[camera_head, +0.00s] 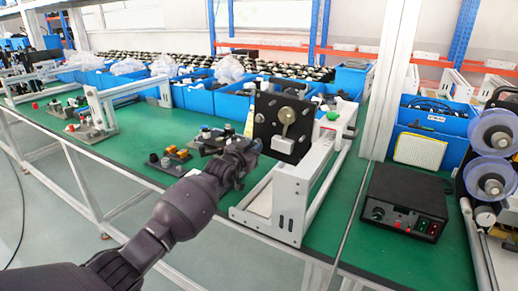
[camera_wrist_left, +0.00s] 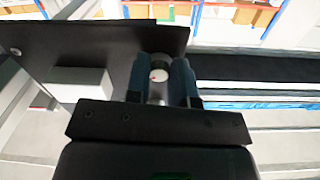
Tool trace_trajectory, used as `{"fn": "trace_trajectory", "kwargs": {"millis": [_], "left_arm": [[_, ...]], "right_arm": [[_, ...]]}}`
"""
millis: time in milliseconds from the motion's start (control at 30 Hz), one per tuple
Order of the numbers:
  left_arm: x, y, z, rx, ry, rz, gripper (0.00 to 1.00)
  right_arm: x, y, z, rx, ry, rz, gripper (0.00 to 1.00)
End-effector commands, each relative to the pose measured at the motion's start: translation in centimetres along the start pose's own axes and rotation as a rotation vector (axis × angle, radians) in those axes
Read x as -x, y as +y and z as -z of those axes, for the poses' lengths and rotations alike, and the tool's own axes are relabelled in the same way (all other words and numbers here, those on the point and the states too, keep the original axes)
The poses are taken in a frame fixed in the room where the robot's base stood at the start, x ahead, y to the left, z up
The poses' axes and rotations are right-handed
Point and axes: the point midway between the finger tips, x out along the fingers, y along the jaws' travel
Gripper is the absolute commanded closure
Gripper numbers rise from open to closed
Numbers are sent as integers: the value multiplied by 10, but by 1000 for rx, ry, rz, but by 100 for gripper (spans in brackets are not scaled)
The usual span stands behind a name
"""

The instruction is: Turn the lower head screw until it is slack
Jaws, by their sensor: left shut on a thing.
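A black head plate (camera_head: 268,108) stands upright on a white frame (camera_head: 290,205), with a brass-coloured round part (camera_head: 287,116) on its face. My left gripper (camera_head: 252,150) is at the plate's lower left corner. In the left wrist view, its two blue fingers (camera_wrist_left: 160,84) are closed on a small pale round screw head (camera_wrist_left: 159,74) beside the dark plate (camera_wrist_left: 100,42). I take this as the lower head screw. In the head view the gripper hides it. Whether the screw is slack cannot be seen. My right gripper is not in view.
A black control box (camera_head: 405,210) stands right of the frame. Blue bins (camera_head: 205,100) line the back of the green bench (camera_head: 140,152). Small dark fixtures (camera_head: 170,158) lie left of my gripper. A white block (camera_wrist_left: 78,85) shows in the left wrist view.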

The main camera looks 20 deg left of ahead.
Motion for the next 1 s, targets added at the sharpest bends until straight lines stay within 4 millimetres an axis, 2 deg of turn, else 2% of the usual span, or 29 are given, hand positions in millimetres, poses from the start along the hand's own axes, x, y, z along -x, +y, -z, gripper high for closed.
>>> {"fn": "trace_trajectory", "kwargs": {"millis": [33,200,300,567,600,700,1000], "left_arm": [[0,-1,6,101,5,3,100],[1,2,5,448,4,1,100],[1,4,3,573,1,-1,100],[1,4,1,616,0,0,100],[1,4,2,615,0,0,76],[1,3,2,614,0,0,61],[1,3,2,602,0,1,60]], "right_arm": [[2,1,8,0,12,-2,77],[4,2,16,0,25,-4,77],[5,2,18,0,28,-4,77],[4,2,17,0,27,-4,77],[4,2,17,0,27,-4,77],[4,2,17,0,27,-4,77],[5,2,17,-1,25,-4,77]]}}
